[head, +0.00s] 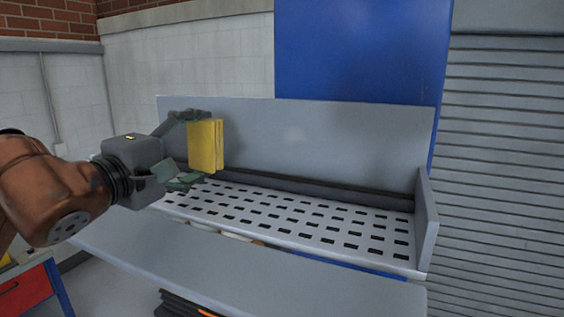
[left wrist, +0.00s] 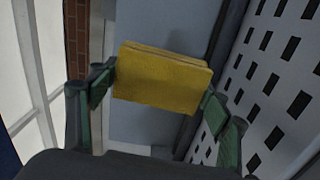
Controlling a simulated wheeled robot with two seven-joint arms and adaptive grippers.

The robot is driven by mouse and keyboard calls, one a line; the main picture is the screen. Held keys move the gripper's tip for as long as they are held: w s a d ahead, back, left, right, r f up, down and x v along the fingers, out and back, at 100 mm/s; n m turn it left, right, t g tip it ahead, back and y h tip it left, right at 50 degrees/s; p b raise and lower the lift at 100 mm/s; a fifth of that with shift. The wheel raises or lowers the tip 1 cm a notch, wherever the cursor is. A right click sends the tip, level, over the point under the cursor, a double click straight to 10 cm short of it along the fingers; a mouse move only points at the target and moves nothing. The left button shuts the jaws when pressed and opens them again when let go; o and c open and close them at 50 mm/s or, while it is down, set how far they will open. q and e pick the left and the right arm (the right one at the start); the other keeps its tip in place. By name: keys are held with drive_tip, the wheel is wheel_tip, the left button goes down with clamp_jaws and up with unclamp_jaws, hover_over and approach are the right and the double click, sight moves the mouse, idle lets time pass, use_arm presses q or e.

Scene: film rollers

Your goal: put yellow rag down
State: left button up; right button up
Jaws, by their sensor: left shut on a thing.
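The yellow rag (head: 205,146) is a folded, block-like cloth, held upright in the head view. My left gripper (head: 196,148) is shut on it, one finger at its top and one at its bottom. The rag is above the left part of a grey perforated shelf (head: 300,217) and appears clear of it. In the left wrist view the rag (left wrist: 162,80) sits between the two green-padded fingers of my left gripper (left wrist: 160,98). My right gripper is not in view.
The shelf has a tall grey back panel (head: 300,140), a raised right side wall (head: 427,220) and a wide front ledge (head: 250,275). The perforated surface is bare. A red and blue cabinet (head: 30,290) stands at lower left.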

sight(229, 133)
use_arm(q)
drive_tip(key=p+x, duration=0.1)
drive_tip(key=x, duration=0.5)
drive_tip(key=shift+w+d+p, duration=0.1)
drive_tip(key=shift+w+p, duration=0.25)
drive_tip(key=shift+w+r, duration=0.1)
drive_tip(key=shift+r, duration=0.05)
wheel_tip(229, 133, up, 10)
drive_tip(key=p, duration=1)
drive_tip(key=shift+s, duration=0.25)
